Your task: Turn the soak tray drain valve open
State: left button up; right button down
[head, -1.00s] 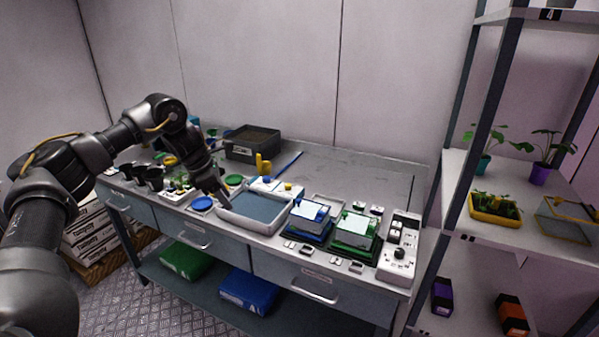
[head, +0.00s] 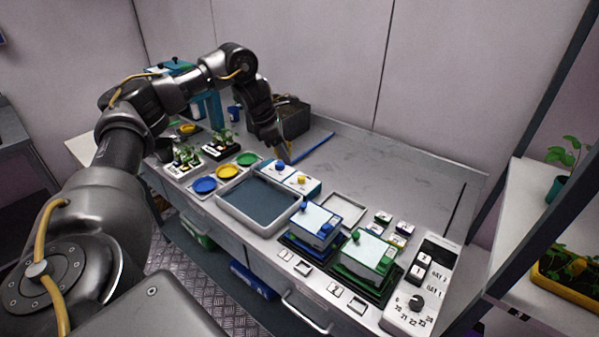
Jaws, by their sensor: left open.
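The soak tray (head: 222,198) is a pale, shallow rectangular tray holding dark blue-grey liquid, near the middle of the bench. Just behind it is a white block with a blue knob (head: 280,167) and a yellow knob (head: 301,178). I cannot tell which of these, if either, is the drain valve. My left gripper (head: 286,156) is open, pointing down just behind the blue knob, with no object visible in it. Its fingertips are small and dark, and I cannot tell whether they touch anything. My right gripper is not in view.
Blue (head: 204,185), yellow (head: 228,172) and green (head: 247,159) discs lie left of the tray, near seedling pots (head: 186,157). Blue (head: 318,224) and green (head: 368,252) boxes and a dial panel (head: 417,290) stand to the right. The back right bench is clear.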

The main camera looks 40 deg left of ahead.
pick_arm(q)
send_over(301, 177)
jog(key=s+a, duration=0.2)
notch_tip(301, 177, down, 4)
jog(key=shift+w+f, duration=0.1)
jog(key=x, duration=0.1)
jog(key=p+x, duration=0.1)
jog(key=x, duration=0.2)
jog(key=shift+d+f, duration=0.15)
jog(key=shift+f, duration=0.2)
jog(key=shift+w+d+f+p, duration=0.15)
jog(key=shift+f+p, duration=0.15)
jog(key=shift+f, duration=0.25)
jog(key=shift+c, duration=0.7)
grip_shut()
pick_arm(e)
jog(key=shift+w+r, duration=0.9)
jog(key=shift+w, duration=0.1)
